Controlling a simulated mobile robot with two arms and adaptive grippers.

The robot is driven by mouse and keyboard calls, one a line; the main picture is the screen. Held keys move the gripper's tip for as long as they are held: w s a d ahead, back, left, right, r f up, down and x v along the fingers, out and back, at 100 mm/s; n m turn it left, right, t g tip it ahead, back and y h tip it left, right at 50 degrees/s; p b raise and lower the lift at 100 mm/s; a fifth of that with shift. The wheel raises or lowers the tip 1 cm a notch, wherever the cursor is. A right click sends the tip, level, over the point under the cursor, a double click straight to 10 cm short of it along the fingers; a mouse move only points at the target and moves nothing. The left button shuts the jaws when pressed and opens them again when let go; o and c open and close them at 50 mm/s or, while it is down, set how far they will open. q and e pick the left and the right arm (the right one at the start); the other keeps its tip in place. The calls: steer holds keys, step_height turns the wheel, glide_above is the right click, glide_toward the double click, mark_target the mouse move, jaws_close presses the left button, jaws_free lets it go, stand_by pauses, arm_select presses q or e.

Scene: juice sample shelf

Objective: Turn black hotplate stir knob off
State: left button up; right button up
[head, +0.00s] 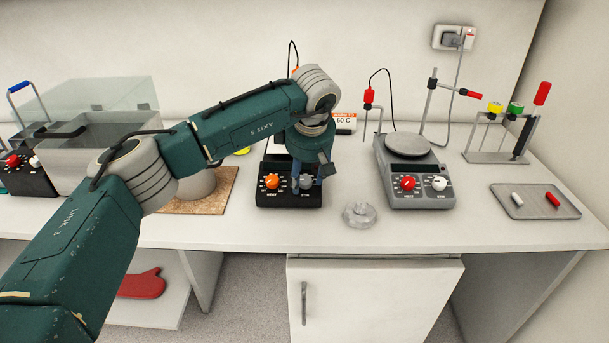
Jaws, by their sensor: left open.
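The black hotplate (288,198) stands near the middle of the bench, its top mostly hidden behind my left arm. Its front has an orange knob (271,181) on the left, labelled HEAT, and a grey stir knob (306,181) on the right, labelled STIR. My left gripper (308,186) points down in front of the hotplate, with its open fingers at the grey stir knob. One finger shows on each side of the knob; I cannot tell whether they touch it. My right gripper is not in view.
A grey hotplate (434,200) with red and white knobs stands to the right. A clear round lid-like object (360,214) lies between the hotplates near the front edge. A metal tray (512,209) holds red and white bars. A water bath (88,140) stands at left.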

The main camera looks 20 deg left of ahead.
arm_select(q)
steer(key=v, duration=1.2)
steer(key=shift+a, duration=0.15)
steer(key=shift+f, duration=0.1)
